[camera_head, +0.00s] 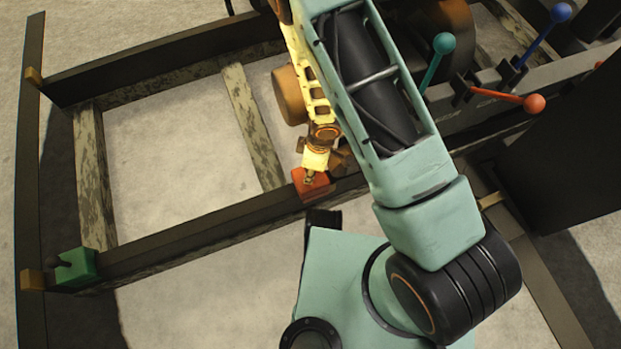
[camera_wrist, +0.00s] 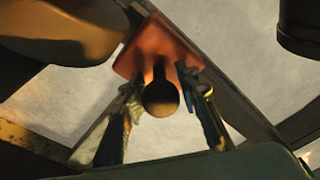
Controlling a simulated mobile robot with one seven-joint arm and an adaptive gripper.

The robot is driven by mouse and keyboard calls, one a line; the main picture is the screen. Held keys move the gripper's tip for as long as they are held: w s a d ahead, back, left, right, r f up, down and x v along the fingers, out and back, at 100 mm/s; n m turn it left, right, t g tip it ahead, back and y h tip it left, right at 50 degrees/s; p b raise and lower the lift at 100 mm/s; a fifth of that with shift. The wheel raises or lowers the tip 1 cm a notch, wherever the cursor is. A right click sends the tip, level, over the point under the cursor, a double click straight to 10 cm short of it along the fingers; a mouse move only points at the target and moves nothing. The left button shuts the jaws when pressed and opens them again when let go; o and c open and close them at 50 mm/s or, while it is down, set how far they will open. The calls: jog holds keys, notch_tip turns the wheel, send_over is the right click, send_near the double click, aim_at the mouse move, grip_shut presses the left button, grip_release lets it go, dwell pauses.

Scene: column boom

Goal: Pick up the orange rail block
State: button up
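The orange rail block (camera_head: 312,187) sits on the near dark rail, left of my arm in the head view. In the wrist view its orange body (camera_wrist: 158,45) shows with a round dark knob (camera_wrist: 161,98) standing up toward the camera. My gripper (camera_head: 311,174) is right above the block. In the wrist view my gripper (camera_wrist: 162,92) is open, with one finger on each side of the knob. The fingers look apart from each other; whether either touches the knob or its stem is hard to tell.
A green block (camera_head: 76,267) with a dark knob sits at the rail's left end. Teal (camera_head: 444,44), blue (camera_head: 560,13) and orange-red (camera_head: 534,103) ball-ended levers stand at upper right. A brown cylinder (camera_head: 290,95) is close beside my wrist. Pale floor shows between the rails.

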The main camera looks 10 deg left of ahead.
grip_shut()
jog(key=shift+r, duration=0.15)
dwell(0.4)
